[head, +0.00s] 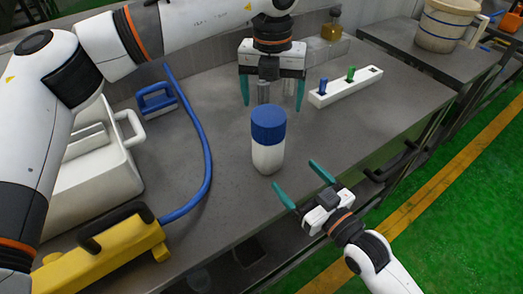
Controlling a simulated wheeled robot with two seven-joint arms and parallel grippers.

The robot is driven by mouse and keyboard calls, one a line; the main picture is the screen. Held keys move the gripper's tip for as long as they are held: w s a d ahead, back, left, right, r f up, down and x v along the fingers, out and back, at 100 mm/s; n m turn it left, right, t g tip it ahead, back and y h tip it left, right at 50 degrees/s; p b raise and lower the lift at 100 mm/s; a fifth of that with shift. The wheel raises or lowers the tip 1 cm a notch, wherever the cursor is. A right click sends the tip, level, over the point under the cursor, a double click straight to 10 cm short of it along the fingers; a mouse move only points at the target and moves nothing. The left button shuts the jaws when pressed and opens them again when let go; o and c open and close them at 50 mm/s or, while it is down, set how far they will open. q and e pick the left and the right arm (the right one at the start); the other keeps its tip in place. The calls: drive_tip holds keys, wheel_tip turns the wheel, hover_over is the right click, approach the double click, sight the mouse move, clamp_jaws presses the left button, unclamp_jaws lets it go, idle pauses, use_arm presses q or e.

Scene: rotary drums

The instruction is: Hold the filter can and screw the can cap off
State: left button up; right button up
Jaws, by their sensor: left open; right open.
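The filter can (268,157) stands upright on the grey table, with a white body. Its blue can cap (268,125) sits on top of it. My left gripper (272,98) is open, fingers pointing down, above and behind the can in the head view, with no contact visible. My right gripper (297,178) is open at the table's front edge, to the lower right of the can. Its teal fingers point toward the can and are apart from it.
A white block (346,87) with blue and green pegs stands at the back right. A blue hose (205,150), a blue-handled tool (157,101), a white case (95,170) and a yellow tool (105,250) occupy the left. A bottle (331,27) stands at the back.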

sight(275, 155)
use_arm(q)
drive_tip(key=shift+a+r, duration=0.1)
drive_tip(key=shift+a, duration=0.15)
use_arm(e)
drive_tip(key=shift+w+a, duration=0.1)
drive_tip(key=shift+w, duration=0.05)
use_arm(q)
drive_tip(key=shift+w, duration=0.2)
use_arm(e)
drive_tip(key=x, duration=1.1)
drive_tip(key=shift+w+a, duration=0.2)
drive_tip(key=shift+w, duration=0.15)
